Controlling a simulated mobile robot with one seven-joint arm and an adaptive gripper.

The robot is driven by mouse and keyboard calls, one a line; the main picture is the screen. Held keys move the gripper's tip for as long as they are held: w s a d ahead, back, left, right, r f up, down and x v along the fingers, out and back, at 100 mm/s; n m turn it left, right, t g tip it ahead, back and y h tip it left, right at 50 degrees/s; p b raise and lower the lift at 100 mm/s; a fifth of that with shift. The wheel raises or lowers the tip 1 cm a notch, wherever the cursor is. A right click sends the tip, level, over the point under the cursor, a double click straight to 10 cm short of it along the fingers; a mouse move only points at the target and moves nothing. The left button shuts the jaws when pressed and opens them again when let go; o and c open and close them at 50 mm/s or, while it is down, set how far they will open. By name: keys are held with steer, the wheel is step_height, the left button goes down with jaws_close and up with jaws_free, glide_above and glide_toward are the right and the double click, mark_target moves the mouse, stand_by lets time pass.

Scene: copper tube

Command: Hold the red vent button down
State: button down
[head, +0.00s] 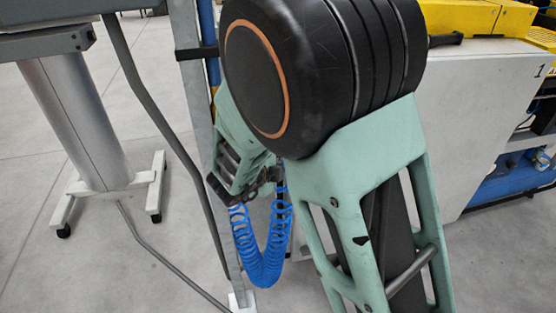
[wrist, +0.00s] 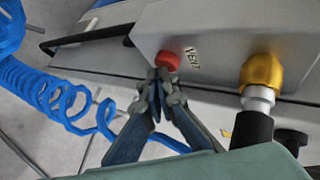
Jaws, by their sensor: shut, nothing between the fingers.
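The red vent button (wrist: 168,60) shows in the wrist view, on the edge of a grey box (wrist: 205,35) next to a "VENT" label (wrist: 192,58). My gripper (wrist: 160,76) is shut and empty, its fingertips right at the button and covering its lower left part. I cannot tell whether the tips touch it or whether it is pressed in. In the head view my arm hides the button and most of my gripper.
A yellow fitting (wrist: 262,74) with a black hose below sits right of the button. A coiled blue hose (head: 264,268) hangs near my gripper and also shows in the wrist view (wrist: 60,95). A grey post (head: 188,60) stands close to my arm. A white machine (head: 475,110) stands at right.

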stand_by(0.6)
steer(key=shift+s+d, duration=0.25)
steer(key=shift+s, duration=0.6)
steer(key=shift+s+d+b, duration=0.1)
steer(key=shift+s+d, duration=0.15)
steer(key=shift+s, duration=0.55)
steer(key=shift+s+d+b, duration=0.1)
steer(key=shift+s+d, duration=0.15)
steer(key=shift+s, duration=0.6)
steer(key=shift+s+d+b, duration=0.1)
steer(key=shift+s+d, duration=0.15)
steer(key=shift+s, duration=0.55)
steer(key=shift+w, duration=0.1)
